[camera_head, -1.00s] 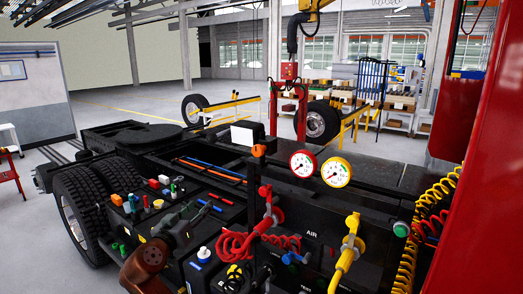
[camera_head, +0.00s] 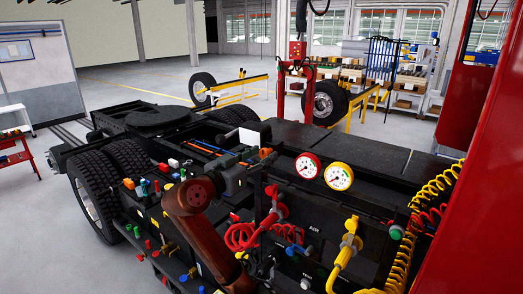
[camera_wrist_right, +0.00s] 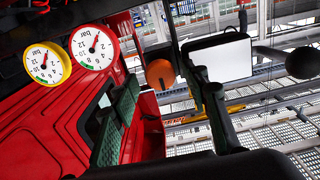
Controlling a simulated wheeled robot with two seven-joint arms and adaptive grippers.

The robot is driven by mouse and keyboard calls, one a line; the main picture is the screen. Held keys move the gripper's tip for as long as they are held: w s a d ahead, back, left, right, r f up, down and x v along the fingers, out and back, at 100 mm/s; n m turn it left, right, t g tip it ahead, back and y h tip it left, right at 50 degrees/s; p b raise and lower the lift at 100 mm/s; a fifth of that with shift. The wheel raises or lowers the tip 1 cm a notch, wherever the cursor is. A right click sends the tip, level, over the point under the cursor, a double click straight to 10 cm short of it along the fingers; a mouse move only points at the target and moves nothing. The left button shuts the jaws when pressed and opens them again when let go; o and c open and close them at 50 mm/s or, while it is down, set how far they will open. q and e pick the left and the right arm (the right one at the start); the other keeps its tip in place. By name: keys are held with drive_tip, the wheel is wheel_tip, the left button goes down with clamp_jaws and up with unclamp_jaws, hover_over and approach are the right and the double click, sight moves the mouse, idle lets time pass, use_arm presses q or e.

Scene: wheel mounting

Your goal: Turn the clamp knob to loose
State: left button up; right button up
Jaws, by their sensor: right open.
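An orange knob (camera_head: 265,153), which I take to be the clamp knob, sits on a dark post at the near side of the truck frame. It also shows in the right wrist view (camera_wrist_right: 160,73). My right gripper (camera_head: 257,164) is at the left of the knob. In the right wrist view its two dark fingers (camera_wrist_right: 163,108) are spread apart, with the knob showing in the gap between them. I cannot tell whether a finger touches it. My left gripper is not in view.
A white panel (camera_head: 249,137) with a dark frame stands beside the knob. A red gauge (camera_head: 307,166) and a yellow gauge (camera_head: 339,176) stand to the right. Red coiled hose (camera_head: 242,236) and yellow coiled hose (camera_head: 420,205) hang close by. A red cab edge is at far right.

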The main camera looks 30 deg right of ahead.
drive_tip(key=shift+w+d, duration=0.15)
drive_tip(key=shift+c, duration=0.7)
drive_tip(key=c, duration=1)
